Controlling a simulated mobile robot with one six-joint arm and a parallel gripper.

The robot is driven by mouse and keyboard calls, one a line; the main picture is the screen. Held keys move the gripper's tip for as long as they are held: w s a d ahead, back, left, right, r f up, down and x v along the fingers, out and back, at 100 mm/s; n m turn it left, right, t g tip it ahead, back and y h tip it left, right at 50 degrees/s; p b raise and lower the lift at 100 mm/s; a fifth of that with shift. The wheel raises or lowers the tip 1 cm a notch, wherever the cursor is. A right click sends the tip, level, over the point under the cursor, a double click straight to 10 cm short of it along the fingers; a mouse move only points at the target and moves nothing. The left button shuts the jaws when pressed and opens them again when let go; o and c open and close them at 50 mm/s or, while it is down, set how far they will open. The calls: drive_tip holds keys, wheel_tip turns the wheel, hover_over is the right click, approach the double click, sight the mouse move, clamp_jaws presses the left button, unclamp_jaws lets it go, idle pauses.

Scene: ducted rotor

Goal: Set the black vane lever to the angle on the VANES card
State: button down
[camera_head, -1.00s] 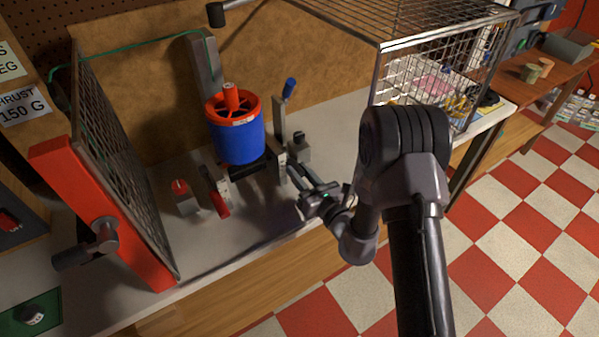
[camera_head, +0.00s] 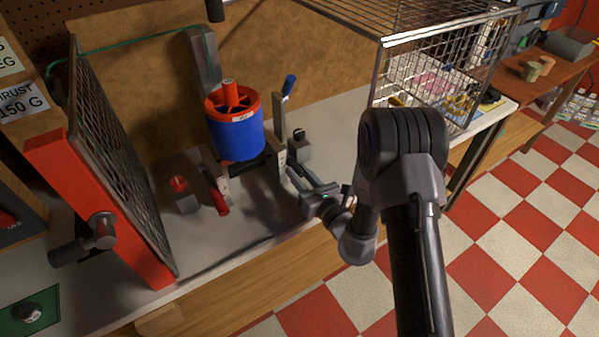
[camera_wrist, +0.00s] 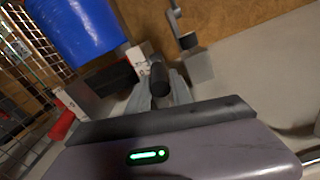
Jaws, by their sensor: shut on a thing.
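The ducted rotor (camera_head: 237,132), a blue duct with a red rim, stands on the bench. The black vane lever's grip (camera_wrist: 159,79) shows between my fingers in the wrist view, below the duct and beside a white scale plate (camera_wrist: 138,56). My gripper (camera_head: 291,172) is shut on the black lever, to the lower right of the duct. In the head view my fingers hide most of the lever. The scale plate also shows there (camera_head: 280,155), but its marks are too small to read. A card at the far left (camera_head: 8,58) is cut off, ending in "EG"; its angle is not visible.
A blue-handled lever (camera_head: 288,87) stands right of the duct. A red-handled lever (camera_head: 219,202) and a red-knobbed block (camera_head: 183,194) sit left of my gripper. A red-framed mesh guard (camera_head: 108,220) stands left, a wire cage (camera_head: 440,75) right. A THRUST 150 G card (camera_head: 22,98) hangs left.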

drive_tip(key=c, duration=1.2)
unclamp_jaws()
drive_tip(key=shift+o, duration=0.2)
drive_tip(key=v, duration=1.7)
drive_tip(key=shift+s+d, duration=0.1)
drive_tip(key=shift+d, duration=0.05)
